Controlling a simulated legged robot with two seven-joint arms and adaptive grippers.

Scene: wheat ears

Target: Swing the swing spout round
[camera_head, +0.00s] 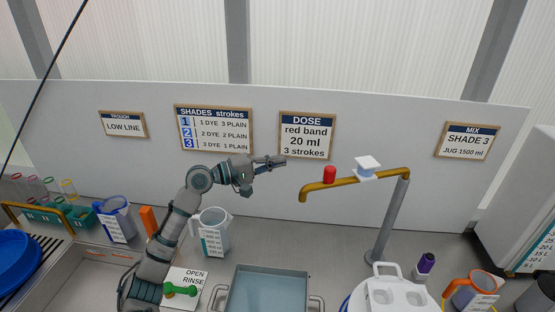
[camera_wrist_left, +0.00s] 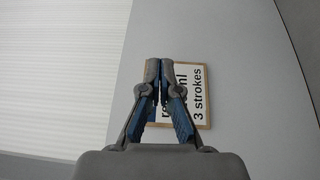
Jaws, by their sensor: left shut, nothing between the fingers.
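The swing spout (camera_head: 345,183) is a brass-coloured horizontal pipe on a grey upright post (camera_head: 388,222). Its free end bends down at the left, above the bench near the grey basin. A red cylinder (camera_head: 329,174) and a white block (camera_head: 367,166) sit on top of the pipe. My left gripper (camera_head: 283,160) is shut and empty, left of the spout's free end and a little higher in the picture, apart from it. In the left wrist view its closed fingertips (camera_wrist_left: 159,64) show in front of the dose sign, and the spout is not visible. My right gripper is not in view.
A grey basin (camera_head: 235,293) stands below the spout. A clear measuring jug (camera_head: 212,221) stands below my left arm. A white round-based pump unit (camera_head: 390,295), a purple-capped bottle (camera_head: 425,264) and an orange jug (camera_head: 472,287) stand at the right. The wall panel (camera_head: 365,125) is behind.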

